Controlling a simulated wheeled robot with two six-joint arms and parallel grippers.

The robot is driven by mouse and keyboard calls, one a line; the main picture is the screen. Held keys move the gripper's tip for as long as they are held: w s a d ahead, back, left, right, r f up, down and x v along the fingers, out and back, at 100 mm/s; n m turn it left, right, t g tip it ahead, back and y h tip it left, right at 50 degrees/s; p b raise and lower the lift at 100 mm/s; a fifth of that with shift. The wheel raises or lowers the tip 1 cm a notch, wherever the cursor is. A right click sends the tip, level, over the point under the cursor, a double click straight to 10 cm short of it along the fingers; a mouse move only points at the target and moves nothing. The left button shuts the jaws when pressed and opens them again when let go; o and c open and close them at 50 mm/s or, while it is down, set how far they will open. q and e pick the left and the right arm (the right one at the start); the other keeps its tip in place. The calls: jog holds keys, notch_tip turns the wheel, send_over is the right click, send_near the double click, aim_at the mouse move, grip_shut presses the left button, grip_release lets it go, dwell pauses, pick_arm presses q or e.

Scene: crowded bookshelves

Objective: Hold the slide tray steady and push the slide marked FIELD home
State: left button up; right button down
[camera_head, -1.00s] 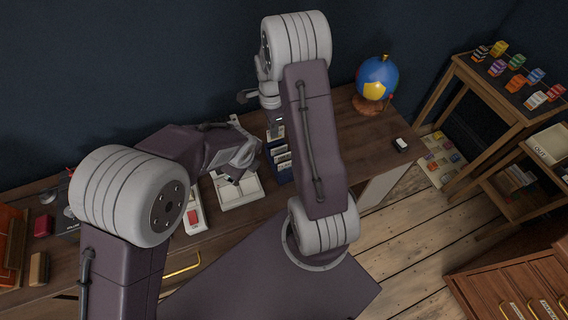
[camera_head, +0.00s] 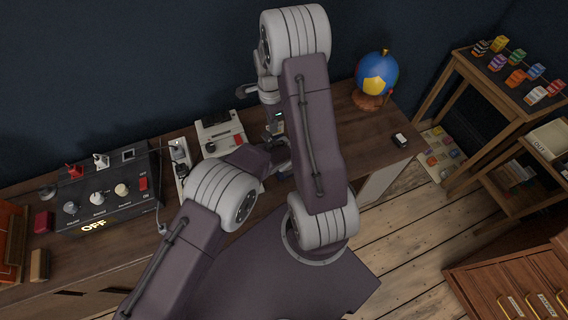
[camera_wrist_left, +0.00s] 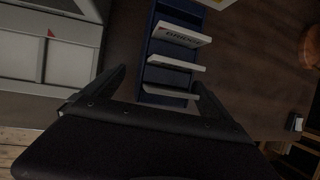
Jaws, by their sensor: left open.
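The blue slide tray (camera_wrist_left: 148,45) stands upright on the desk in the left wrist view, with several white slides in it. One slide (camera_wrist_left: 180,34) bears dark lettering that I cannot read clearly. I cannot pick out the slide marked FIELD. My left gripper (camera_wrist_left: 148,80) is open at the near end of the tray, with its fingers apart. In the head view the tray is largely hidden by my arms. My right gripper (camera_head: 275,122) points down at the tray's far end. Its fingers are too small and covered to judge.
A white device (camera_head: 220,132) stands left of the tray. A black control box (camera_head: 105,190) with knobs and a lit OFF sign stands farther left. A globe (camera_head: 377,78) and a small white object (camera_head: 400,140) stand to the right. The desk between globe and tray is mostly clear.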

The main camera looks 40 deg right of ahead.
pick_arm(q)
jog(key=shift+x, duration=1.1)
jog(key=c, duration=1.7)
